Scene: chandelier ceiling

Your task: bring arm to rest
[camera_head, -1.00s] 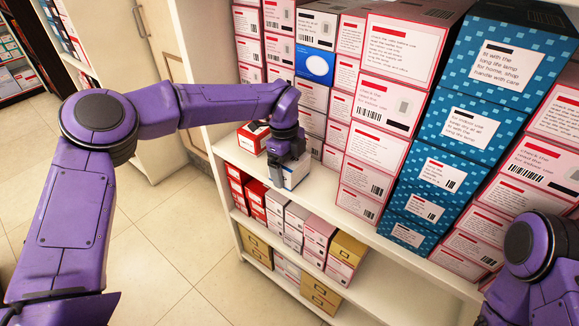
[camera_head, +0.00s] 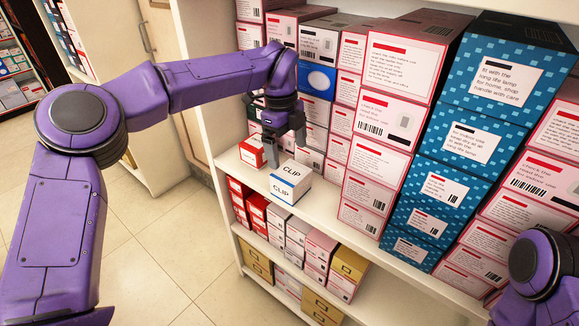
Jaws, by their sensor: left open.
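My left arm reaches in from the left to the shelf. My left gripper (camera_head: 287,153) is open and empty. Its fingers point down just above and behind a white and blue CLIP box (camera_head: 290,182), apart from it as far as I can tell. The CLIP box stands upright on the upper shelf board near its front edge. A small red and white box (camera_head: 252,152) stands to its left, close to the gripper. Of my right arm only a purple joint shows at the lower right; its gripper is out of view.
Tall stacks of pink boxes (camera_head: 384,119) and blue boxes (camera_head: 470,135) fill the shelf to the right. The upper shelf board (camera_head: 318,205) is bare right of the CLIP box. Red, pink and brown boxes stand below. Tiled floor (camera_head: 150,250) is clear at left.

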